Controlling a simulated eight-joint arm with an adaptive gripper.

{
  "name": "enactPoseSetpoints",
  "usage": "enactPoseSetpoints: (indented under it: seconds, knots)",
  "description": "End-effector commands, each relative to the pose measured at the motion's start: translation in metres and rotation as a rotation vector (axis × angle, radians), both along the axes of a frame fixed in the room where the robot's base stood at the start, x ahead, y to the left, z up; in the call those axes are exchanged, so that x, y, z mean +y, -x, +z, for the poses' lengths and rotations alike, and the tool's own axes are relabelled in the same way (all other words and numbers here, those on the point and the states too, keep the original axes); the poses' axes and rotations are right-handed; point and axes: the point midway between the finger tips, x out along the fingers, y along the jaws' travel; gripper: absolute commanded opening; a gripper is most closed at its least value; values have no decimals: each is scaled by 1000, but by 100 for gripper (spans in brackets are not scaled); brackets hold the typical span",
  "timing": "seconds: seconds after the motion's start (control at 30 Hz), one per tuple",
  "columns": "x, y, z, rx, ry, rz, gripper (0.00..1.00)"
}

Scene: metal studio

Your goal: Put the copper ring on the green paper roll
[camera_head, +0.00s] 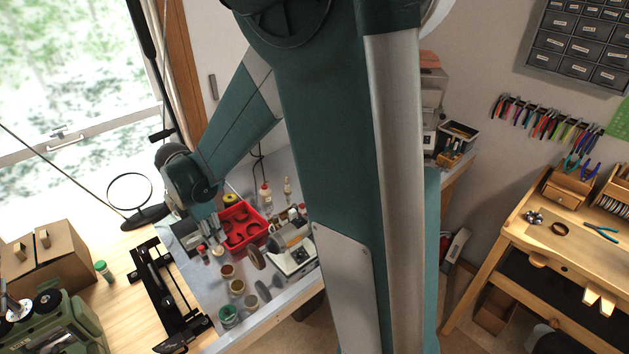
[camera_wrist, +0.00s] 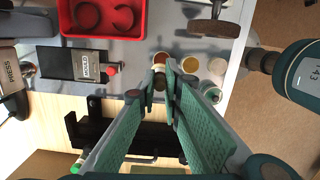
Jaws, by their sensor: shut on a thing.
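My gripper (camera_wrist: 161,76) is shut on a small brownish thing at its fingertips, which looks like the copper ring (camera_wrist: 159,84); the fingers hide most of it. In the head view my gripper (camera_head: 215,238) points down over the grey bench, left of the red tray. What looks like the green paper roll (camera_head: 229,314) stands near the bench's front edge, and in the wrist view it is the round green-centred thing (camera_wrist: 211,93) right of the fingertips. My gripper is apart from it.
Brown and yellowish round-topped pieces (camera_head: 237,287) stand close to the green one. A red tray (camera_head: 242,226) and a grinder (camera_head: 290,245) are behind and to the right. A black stand (camera_head: 170,300) lies at the left.

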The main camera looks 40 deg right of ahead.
Motion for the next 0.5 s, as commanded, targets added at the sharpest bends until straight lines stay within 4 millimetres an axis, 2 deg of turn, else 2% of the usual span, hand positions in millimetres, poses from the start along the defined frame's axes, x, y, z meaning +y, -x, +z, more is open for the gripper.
enactPoseSetpoints:
  seconds: [0.1, 0.5]
  knots:
    - [-29, -21, 4, 0, 0, -43, 1]
    - [-129, -78, 20, 0, 0, -174, 1]
